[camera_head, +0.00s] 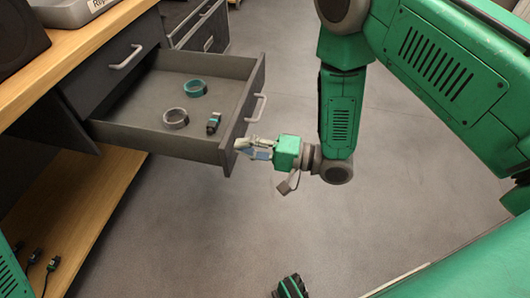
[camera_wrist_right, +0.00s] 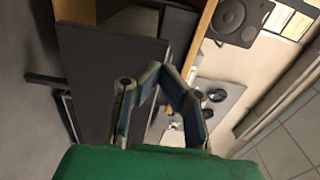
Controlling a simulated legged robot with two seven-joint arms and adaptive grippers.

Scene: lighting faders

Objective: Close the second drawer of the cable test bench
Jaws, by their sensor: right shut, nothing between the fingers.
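The dark grey drawer (camera_head: 165,132) of the bench is pulled well out in the head view. Its front panel (camera_head: 247,112) carries a light bar handle (camera_head: 257,107). A teal ring, a grey ring and a small dark connector lie inside it. My right gripper (camera_head: 243,148) is shut and empty, at the near end of the front panel; I cannot tell whether it touches. In the right wrist view its fingers (camera_wrist_right: 161,72) meet beside a large dark panel (camera_wrist_right: 115,70), which looks like part of the drawer. My left gripper is not in view.
A closed drawer (camera_head: 118,62) with a handle sits left of the open one. The wooden bench top (camera_head: 75,50) holds a grey box and a dark object. Dark cable plugs (camera_head: 52,265) lie on a low wooden shelf (camera_head: 100,200).

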